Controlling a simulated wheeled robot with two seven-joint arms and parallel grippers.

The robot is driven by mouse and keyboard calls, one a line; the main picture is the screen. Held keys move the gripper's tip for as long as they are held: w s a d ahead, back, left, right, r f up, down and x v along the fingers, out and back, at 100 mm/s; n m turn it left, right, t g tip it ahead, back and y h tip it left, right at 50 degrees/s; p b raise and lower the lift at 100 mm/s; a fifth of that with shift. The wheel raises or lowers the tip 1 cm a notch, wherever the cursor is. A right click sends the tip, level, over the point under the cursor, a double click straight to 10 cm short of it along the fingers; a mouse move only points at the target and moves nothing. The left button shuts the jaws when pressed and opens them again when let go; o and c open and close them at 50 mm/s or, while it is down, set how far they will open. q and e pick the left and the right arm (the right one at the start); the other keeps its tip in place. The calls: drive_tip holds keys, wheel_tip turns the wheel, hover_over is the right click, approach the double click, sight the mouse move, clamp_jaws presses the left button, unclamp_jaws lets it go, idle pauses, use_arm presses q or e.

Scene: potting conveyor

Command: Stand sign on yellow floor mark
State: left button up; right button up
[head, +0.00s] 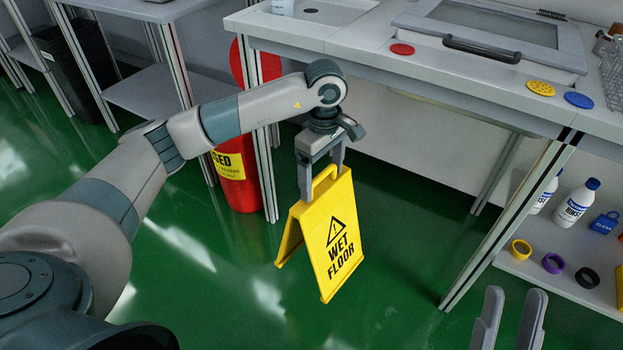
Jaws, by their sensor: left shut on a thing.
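The yellow wet floor sign (333,240) is an A-frame with a black warning triangle and text. It is upright with its two panels spread. My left gripper (322,182) points down and is shut on the handle at the sign's top. I cannot tell whether the sign's feet touch the green floor (400,300). No yellow floor mark shows in the head view. My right gripper (511,318) is at the bottom right edge, its two grey fingers apart and nothing between them.
A red cylinder (238,185) with a yellow label stands behind my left arm. A grey workbench (360,42) spans the back and right. Its lower shelf (540,268) holds bottles and tape rolls. The floor around the sign looks clear.

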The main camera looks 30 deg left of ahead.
use_arm(q)
drive_tip(key=s+d+r+m, duration=0.4)
drive_tip(key=r+m, duration=0.2)
drive_tip(key=m, duration=0.9)
drive_tip(key=shift+d+r+m, duration=0.25)
drive_tip(key=shift+d+m, duration=0.05)
drive_tip(key=shift+d, duration=0.05)
